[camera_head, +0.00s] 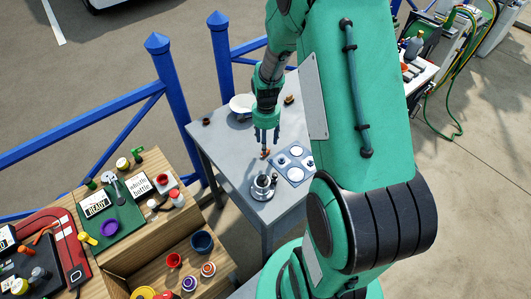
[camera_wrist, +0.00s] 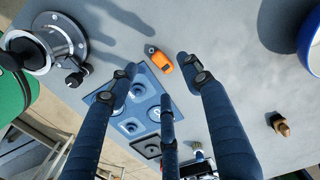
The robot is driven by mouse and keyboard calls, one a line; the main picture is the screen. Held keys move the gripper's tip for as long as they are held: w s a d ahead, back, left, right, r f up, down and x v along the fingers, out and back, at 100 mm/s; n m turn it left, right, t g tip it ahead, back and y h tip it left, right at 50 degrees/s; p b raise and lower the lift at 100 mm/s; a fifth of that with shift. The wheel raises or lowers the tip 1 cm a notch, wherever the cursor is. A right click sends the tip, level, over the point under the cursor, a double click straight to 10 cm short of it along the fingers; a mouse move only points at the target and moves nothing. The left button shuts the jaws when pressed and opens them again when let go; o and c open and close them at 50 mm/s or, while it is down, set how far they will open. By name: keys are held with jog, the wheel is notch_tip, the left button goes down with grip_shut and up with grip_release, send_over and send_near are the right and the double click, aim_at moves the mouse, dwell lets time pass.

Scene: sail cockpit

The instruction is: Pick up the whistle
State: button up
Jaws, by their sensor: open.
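The whistle (camera_wrist: 160,61) is a small orange piece with a grey end, lying on the grey table in the wrist view. It is a small orange-red spot (camera_head: 265,154) under my gripper in the head view. My gripper (camera_head: 266,143) points down over the table. In the wrist view its dark blue fingers (camera_wrist: 160,76) are spread and empty. The whistle shows just beyond the gap between the fingertips. I cannot tell the exact height of the fingers above it.
A metal winch-like fitting (camera_head: 263,193) stands nearby. A white bowl (camera_head: 240,107) and a small brown item (camera_wrist: 281,125) are on the table. Blue railings (camera_head: 167,90) run behind. A cluttered wooden bench (camera_head: 148,228) is at left.

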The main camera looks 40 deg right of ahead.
jog(key=shift+d+f+b, duration=0.15)
jog(key=shift+f+b, duration=0.55)
jog(key=shift+f, duration=1.9)
jog(key=c, duration=1.1)
